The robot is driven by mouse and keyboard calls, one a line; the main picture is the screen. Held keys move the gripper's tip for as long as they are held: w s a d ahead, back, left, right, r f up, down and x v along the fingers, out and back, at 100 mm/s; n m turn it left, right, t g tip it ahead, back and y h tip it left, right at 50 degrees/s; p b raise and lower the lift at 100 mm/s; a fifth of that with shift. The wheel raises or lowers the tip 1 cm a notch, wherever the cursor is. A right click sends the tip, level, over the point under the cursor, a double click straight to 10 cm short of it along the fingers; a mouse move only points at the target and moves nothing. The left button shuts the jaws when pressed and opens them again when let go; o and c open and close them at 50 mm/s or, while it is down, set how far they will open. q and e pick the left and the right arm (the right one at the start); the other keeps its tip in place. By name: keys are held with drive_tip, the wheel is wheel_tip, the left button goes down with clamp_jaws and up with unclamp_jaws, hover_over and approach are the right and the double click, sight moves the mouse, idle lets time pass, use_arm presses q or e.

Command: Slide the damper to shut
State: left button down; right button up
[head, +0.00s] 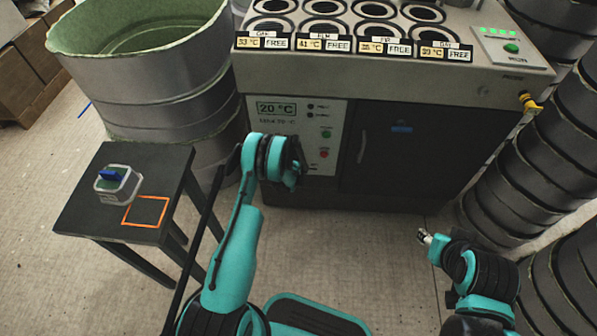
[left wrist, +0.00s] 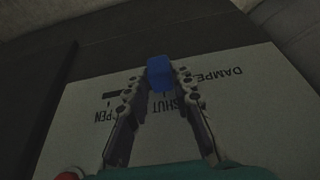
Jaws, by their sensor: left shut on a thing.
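The damper's blue knob (left wrist: 159,70) sits between the fingers of my left gripper (left wrist: 159,79) in the left wrist view, and the gripper is shut on it. The pale damper plate (left wrist: 225,110) carries upside-down lettering: SHUT is beside the knob, OPEN farther left and DAMPER at the right. A short dark mark shows above OPEN, left of the fingers. In the head view my left wrist covers part of the cabinet's control panel (head: 325,118), and the knob and fingertips are hidden. My right gripper (head: 424,237) is low at the right, away from the cabinet, too small to read.
The cabinet (head: 450,88) has several round wells on top.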

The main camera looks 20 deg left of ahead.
use_arm(q)
drive_tip(key=c, duration=1.3)
unclamp_jaws()
drive_tip(key=shift+a, duration=0.3)
drive_tip(key=v, duration=1.2)
drive_tip(key=shift+s+d, duration=0.1)
drive_tip(key=shift+s, duration=0.05)
